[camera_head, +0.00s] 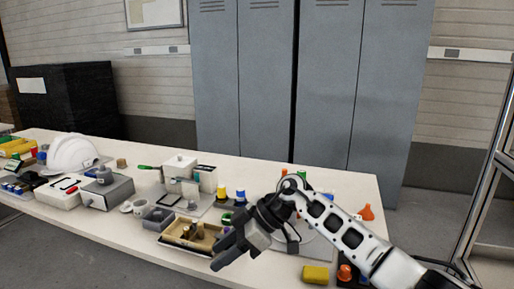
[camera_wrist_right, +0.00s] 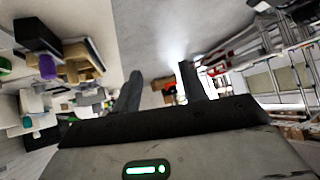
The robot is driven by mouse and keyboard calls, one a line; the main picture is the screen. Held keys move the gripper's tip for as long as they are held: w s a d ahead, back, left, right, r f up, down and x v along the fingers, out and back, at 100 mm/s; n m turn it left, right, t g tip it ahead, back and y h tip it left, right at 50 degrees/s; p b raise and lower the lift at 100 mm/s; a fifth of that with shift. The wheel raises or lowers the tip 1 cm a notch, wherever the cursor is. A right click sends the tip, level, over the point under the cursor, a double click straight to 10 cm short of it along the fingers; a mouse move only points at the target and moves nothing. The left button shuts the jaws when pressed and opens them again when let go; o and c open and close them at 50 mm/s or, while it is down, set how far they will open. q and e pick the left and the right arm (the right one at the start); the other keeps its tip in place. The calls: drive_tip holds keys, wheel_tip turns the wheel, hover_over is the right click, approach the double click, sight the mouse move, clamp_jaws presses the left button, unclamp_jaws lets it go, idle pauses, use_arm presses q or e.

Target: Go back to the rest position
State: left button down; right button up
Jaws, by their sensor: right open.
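My right gripper (camera_head: 225,252) hangs in front of the table in the head view, with its arm coming in from the lower right. In the right wrist view its two fingers (camera_wrist_right: 160,88) stand apart with nothing between them. A white helmet shell (camera_head: 72,153) sits at the left part of the white table (camera_head: 330,185). My left gripper is not in view.
A wooden tray (camera_head: 176,238) with small items lies close behind my right gripper. Grey lockers (camera_head: 265,80) stand behind. Floor is open to the right.

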drive_tip(key=s+a+t+y, duration=0.1)
drive_tip(key=s+a+y, duration=0.4)
drive_tip(key=y, duration=0.2)
drive_tip(key=s+d+f+m+t+h, duration=0.3)
drive_tip(key=d+f+m+t+h, duration=0.2)
drive_tip(key=d+m+t, duration=0.4)
drive_tip(key=s+d+f+m+t+h, duration=0.3)
drive_tip(key=d+f+m+t+h, duration=0.25)
drive_tip(key=d+m+t, duration=0.35)
drive_tip(key=s+d+f+n+g+h, duration=0.1)
drive_tip(key=s+d+f+g+h, duration=0.2)
drive_tip(key=s, duration=0.9)
drive_tip(key=d+f+g, duration=0.3)
drive_tip(key=d+f, duration=0.1)
drive_tip(key=f, duration=0.1)
drive_tip(key=shift+s+d+n, duration=0.15)
drive_tip(key=shift+d+n, duration=0.15)
drive_tip(key=shift+d, duration=0.05)
drive_tip(key=shift+f, duration=0.1)
